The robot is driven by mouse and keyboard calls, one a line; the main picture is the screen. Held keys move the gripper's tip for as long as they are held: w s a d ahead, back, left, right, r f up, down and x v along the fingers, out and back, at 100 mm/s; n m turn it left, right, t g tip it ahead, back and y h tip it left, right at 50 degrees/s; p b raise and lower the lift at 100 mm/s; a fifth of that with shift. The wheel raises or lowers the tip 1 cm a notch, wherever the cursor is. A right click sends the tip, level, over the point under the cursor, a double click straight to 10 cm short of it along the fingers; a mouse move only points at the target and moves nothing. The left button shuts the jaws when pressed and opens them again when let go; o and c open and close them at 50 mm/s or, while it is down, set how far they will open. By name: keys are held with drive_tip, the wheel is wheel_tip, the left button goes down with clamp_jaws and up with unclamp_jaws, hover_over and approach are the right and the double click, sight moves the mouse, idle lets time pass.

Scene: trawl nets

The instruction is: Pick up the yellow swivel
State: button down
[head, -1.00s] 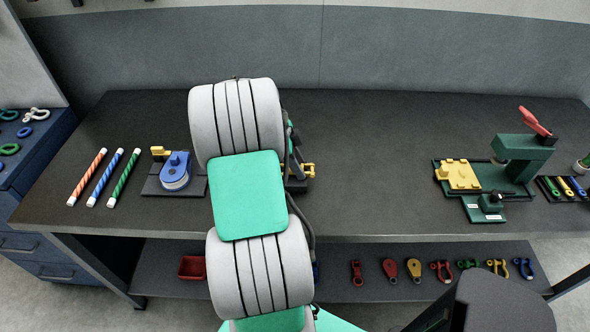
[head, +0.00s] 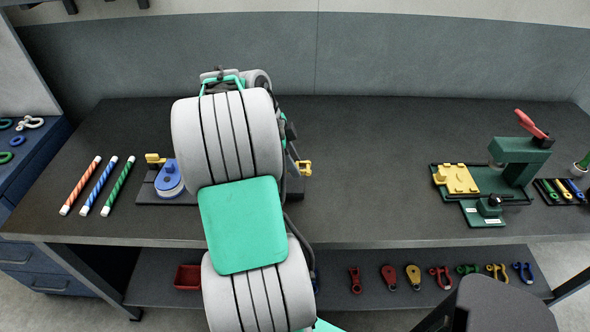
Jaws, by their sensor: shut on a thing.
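A small yellow piece, which I take for the yellow swivel (head: 305,167), shows just right of my arm in the head view, over the right end of a dark board (head: 293,190). My gripper (head: 294,163) is mostly hidden behind my grey and green arm; only a dark edge of it shows beside the yellow piece. It is shut on this piece, which appears slightly raised. The grip itself is hidden.
Striped rods (head: 101,186) lie farther left. A green fixture (head: 520,158) with a yellow plate (head: 457,179) stands right. The table's middle is clear.

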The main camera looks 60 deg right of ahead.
drive_tip(key=s+a+r, duration=0.2)
drive_tip(key=a+r, duration=0.5)
drive_tip(key=a, duration=0.4)
drive_tip(key=shift+s+a+r+b, duration=0.3)
drive_tip(key=shift+s+a+r, duration=0.05)
drive_tip(key=shift+s+a, duration=0.05)
drive_tip(key=shift+d, duration=0.1)
drive_tip(key=w+d+f, duration=0.1)
drive_tip(key=d+f, duration=0.2)
drive_tip(key=d, duration=0.1)
drive_tip(key=w+d+f, duration=0.1)
drive_tip(key=d+f, duration=0.2)
drive_tip(key=d, duration=0.1)
drive_tip(key=w+d+f+p, duration=0.1)
drive_tip(key=d+f, duration=0.1)
drive_tip(key=d, duration=0.2)
drive_tip(key=shift+d+f, duration=0.35)
drive_tip(key=shift+f, duration=0.05)
drive_tip(key=shift+d+f, duration=0.15)
drive_tip(key=shift+f, duration=0.1)
drive_tip(key=f, duration=0.2)
drive_tip(key=f+p, duration=0.1)
drive_tip(key=shift+w+d+f, duration=0.1)
drive_tip(key=shift+d, duration=0.2)
